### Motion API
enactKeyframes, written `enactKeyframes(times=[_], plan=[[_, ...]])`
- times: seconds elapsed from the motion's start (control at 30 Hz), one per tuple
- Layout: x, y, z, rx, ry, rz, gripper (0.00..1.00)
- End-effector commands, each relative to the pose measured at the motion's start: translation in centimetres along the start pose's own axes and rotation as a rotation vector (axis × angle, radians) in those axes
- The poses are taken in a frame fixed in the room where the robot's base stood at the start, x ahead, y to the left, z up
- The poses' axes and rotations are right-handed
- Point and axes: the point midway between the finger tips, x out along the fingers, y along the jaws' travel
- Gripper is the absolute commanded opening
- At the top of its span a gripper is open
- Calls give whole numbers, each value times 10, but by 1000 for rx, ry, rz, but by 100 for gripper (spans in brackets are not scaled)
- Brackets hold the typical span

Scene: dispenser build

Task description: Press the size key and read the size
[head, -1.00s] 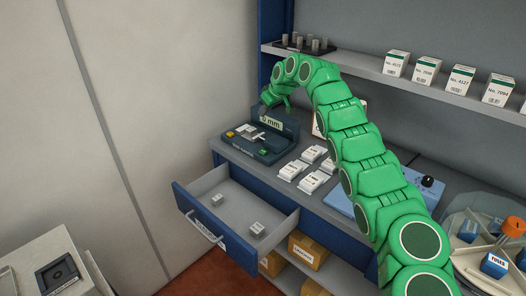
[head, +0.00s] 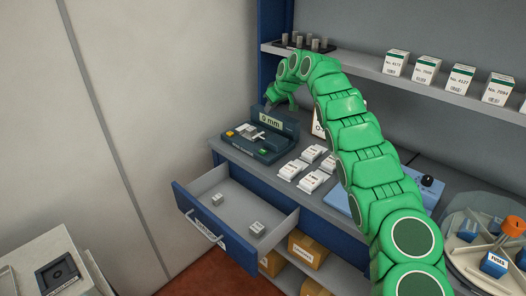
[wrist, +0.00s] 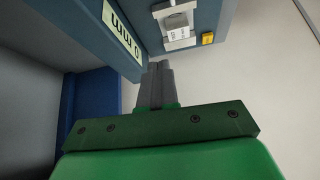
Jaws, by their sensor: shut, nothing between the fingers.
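The dark measuring device (head: 258,141) stands on the left end of the counter. Its raised display (head: 272,119) reads "0 mm". The display also shows, turned over, in the wrist view (wrist: 122,29). A yellow key (head: 229,133) sits at the device's left and a green key (head: 264,150) at its front right. The yellow key shows in the wrist view (wrist: 208,38), beside a pale holder with a labelled white piece (wrist: 178,32). My gripper (wrist: 158,68) is shut and empty. In the head view it is at the display's upper left, apart from both keys.
An open drawer (head: 188,204) with two small boxes juts out below the device. Several white packets (head: 303,170) lie to its right. A shelf (head: 430,92) with boxes runs above, and a rack of grey cylinders (head: 303,43) stands on its left end.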

Motion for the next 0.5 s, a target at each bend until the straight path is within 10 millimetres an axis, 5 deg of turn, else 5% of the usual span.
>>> enactKeyframes(times=[0.5], plan=[[-34,40,9,231,53,55,0]])
